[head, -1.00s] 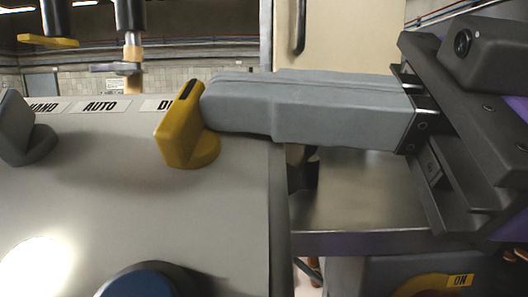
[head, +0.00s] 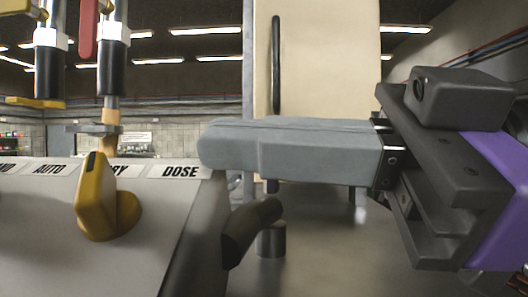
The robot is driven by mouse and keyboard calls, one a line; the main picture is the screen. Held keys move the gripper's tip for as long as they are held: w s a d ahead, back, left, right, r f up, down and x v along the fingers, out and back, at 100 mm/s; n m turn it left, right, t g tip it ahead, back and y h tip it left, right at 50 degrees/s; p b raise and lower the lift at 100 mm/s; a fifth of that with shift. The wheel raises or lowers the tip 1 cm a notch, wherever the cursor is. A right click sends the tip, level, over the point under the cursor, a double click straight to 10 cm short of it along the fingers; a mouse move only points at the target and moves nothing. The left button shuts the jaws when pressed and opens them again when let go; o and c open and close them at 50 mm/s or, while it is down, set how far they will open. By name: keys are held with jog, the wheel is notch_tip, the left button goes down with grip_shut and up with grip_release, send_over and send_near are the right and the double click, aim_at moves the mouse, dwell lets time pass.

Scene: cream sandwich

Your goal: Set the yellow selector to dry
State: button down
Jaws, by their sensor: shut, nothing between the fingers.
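The yellow selector (head: 97,205) stands on the sloped grey panel (head: 165,222) at the left of the head view. Its upright grip has a dark mark at the top, in front of the left part of the DRY label (head: 122,171), and hides the D. The AUTO label (head: 48,169) is to its left and the DOSE label (head: 180,172) to its right. My gripper (head: 215,146) points left, its grey fingers closed together and empty. Its tip is just above and right of the DOSE label in the picture, clear of the selector.
A dark lever-like part (head: 250,232) stands by the panel's right edge, below my fingers. Dark cylinders (head: 113,60) and a red handle (head: 88,30) hang at upper left. A cream cabinet door (head: 325,65) stands behind my gripper.

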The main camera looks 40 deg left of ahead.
jog(key=w+d+r+b, duration=0.2)
jog(key=w+d, duration=0.3)
jog(key=w, duration=0.3)
jog(key=shift+r, duration=0.2)
dwell(0.4)
